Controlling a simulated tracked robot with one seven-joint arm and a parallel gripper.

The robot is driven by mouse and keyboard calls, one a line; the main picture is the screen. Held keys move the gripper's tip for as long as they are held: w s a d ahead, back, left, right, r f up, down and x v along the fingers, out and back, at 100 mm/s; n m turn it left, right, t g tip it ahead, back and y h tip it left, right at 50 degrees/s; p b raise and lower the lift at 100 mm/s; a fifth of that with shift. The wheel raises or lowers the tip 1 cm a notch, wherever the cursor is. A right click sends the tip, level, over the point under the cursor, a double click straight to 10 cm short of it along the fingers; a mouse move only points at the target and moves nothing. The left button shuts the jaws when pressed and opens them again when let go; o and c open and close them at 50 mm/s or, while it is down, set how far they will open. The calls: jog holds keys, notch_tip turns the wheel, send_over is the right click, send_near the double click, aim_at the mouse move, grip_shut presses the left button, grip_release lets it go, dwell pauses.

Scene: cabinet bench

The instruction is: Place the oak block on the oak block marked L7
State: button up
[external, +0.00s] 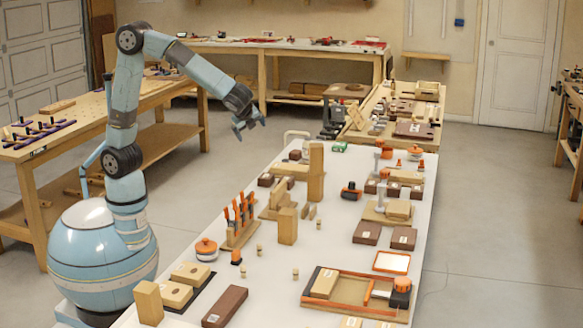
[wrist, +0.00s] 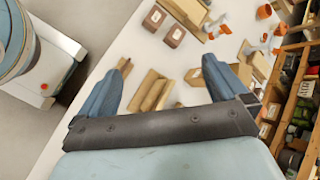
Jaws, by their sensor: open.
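My gripper (external: 250,122) hangs in the air over the far left end of the white bench, its jaws apart and empty. In the wrist view my gripper (wrist: 159,68) shows two blue fingers spread wide above the bench. Several light oak-coloured blocks stand on the bench: a tall upright one (external: 316,172), a shorter upright one (external: 287,226) and one at the near left (external: 148,303). Flatter pale blocks with white labels lie at the near left (external: 190,273) and in an orange-edged tray (external: 325,283). The labels are too small to read, so I cannot tell which is L7.
Dark brown labelled blocks (external: 367,232) lie on the right side. A rack of orange-handled tools (external: 240,215) and an orange-lidded pot (external: 206,249) stand at the left edge. Small pegs are scattered mid-bench. Clear white surface (external: 335,228) lies between them.

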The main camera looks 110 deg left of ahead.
jog(key=s+d+r+n+t+h, duration=0.3)
jog(key=s+d, duration=0.5)
jog(key=s, duration=0.5)
jog(key=s+d+r+n+t+h, duration=0.2)
jog(key=s+d+n+h, duration=0.3)
jog(key=s+d, duration=0.4)
jog(key=s+t, duration=0.1)
jog(key=s, duration=0.3)
jog(key=shift+s+r+t, duration=0.25)
jog(key=shift+r+t, duration=0.05)
jog(key=shift+r, duration=0.1)
jog(key=shift+c, duration=0.2)
